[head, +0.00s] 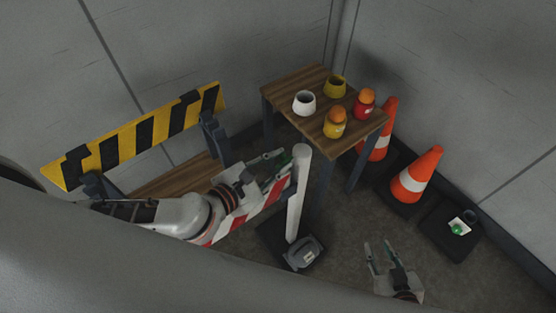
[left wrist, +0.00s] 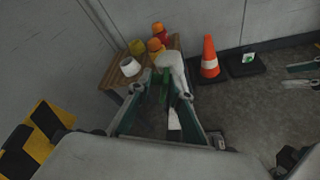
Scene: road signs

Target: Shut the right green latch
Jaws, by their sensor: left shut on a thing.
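The green latch (left wrist: 163,86) shows between the fingers of my left gripper (left wrist: 164,94) in the left wrist view, beside the top of a white post (left wrist: 172,65). In the head view my left gripper (head: 282,164) is shut on the latch at the left side of the same post (head: 297,200); the fingers mostly hide the latch. A red and white striped board (head: 271,196) extends from the post behind my left arm. My right gripper (head: 385,262) is open and empty over the floor at the lower right.
A wooden table (head: 293,84) holds a white cup (head: 304,102), yellow cup (head: 336,86), and red and yellow items with orange tops. Orange cones (head: 416,174) stand to its right, near a black base (head: 449,234). A yellow-black barrier (head: 135,137) stands at left.

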